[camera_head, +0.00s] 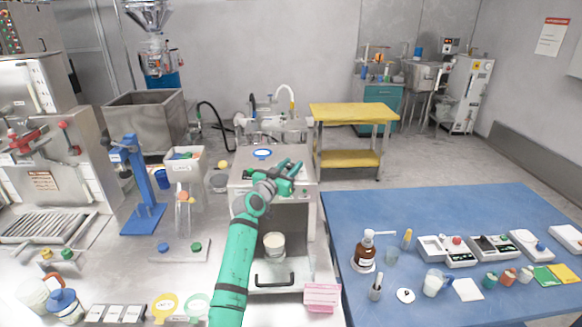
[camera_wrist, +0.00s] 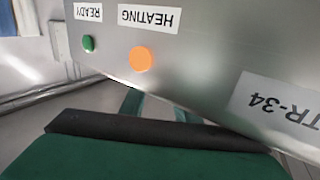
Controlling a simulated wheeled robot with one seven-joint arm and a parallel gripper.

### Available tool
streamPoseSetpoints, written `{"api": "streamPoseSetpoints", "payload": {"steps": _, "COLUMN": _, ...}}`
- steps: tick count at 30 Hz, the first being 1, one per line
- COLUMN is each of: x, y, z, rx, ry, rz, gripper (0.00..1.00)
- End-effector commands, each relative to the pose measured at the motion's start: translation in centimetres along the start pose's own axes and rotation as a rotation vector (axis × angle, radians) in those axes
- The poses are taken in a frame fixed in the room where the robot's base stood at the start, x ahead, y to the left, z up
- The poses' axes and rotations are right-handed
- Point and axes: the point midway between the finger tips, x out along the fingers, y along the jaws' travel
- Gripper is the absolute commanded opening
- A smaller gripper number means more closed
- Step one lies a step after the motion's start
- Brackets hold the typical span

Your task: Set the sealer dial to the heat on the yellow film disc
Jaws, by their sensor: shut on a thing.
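The sealer (camera_head: 243,185) is a grey metal box in the middle, with a tag reading TR-34 (camera_wrist: 283,106) in the wrist view. Its panel (camera_wrist: 205,65) fills the upper wrist view, upside down, with an orange light (camera_wrist: 140,59) by HEATING and a green light (camera_wrist: 88,43) by READY. My green gripper (camera_head: 284,172) is at the sealer's upper front, shut on what seems to be its dial. The dial and its scale are hidden from both views. The yellow film disc (camera_head: 164,307) lies at the front of the left bench beside a pale green disc (camera_head: 197,306); its writing is too small to read.
A white cup (camera_head: 274,241) stands in the sealer's open bay below my arm. A blue stand (camera_head: 143,190) and a white bin (camera_head: 183,165) are at left. A blue table (camera_head: 350,215) with bottles and small devices is at right. A pink pad (camera_head: 321,295) lies in front.

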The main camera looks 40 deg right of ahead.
Motion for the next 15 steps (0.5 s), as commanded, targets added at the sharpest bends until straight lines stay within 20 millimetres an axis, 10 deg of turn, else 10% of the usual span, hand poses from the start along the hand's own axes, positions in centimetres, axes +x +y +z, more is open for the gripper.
{"api": "streamPoseSetpoints", "payload": {"steps": 15, "x": 0.0, "y": -0.02, "z": -0.04, "rx": -0.002, "ry": 0.0, "rz": 0.067, "gripper": 0.07}}
